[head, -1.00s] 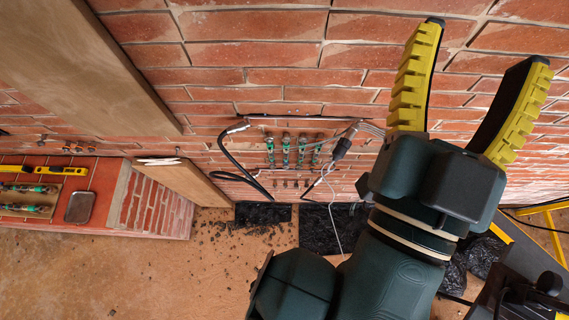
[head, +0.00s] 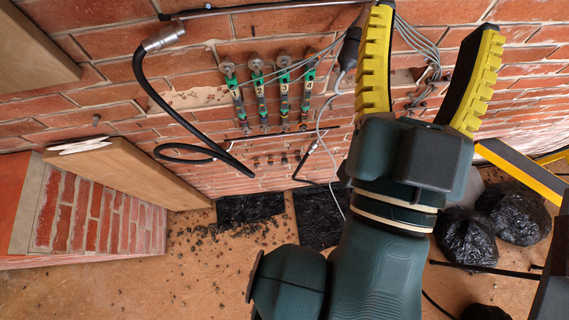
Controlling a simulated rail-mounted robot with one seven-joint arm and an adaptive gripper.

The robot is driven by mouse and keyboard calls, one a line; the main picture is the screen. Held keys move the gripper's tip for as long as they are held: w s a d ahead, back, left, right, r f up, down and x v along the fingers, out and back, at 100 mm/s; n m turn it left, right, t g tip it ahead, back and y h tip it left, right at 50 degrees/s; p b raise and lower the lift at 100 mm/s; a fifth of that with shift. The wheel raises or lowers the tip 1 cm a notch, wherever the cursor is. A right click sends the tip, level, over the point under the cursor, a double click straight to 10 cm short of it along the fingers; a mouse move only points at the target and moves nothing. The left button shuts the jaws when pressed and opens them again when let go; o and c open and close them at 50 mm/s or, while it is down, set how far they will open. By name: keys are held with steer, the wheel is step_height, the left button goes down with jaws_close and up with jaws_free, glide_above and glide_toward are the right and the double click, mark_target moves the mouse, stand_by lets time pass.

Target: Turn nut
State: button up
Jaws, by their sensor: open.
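My gripper (head: 430,70) is in the head view at the upper right. I cannot make out a nut for certain. Several small fittings (head: 284,159) sit in a row low on the wall, too small to identify. Several green-handled ratchet-like tools (head: 258,90) hang side by side on the wall, left of my gripper and apart from it.
A black hose (head: 150,95) with a metal end and grey cables (head: 408,38) hang on the wall. A wooden post (head: 115,170) and low brick block (head: 90,215) stand left. Black bags (head: 515,212) and a yellow-edged bar (head: 520,170) are at right. Rubble lies on the floor.

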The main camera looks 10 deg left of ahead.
step_height(320, 180, down, 30)
steer(key=b, duration=2.7)
steer(key=shift+f, duration=0.2)
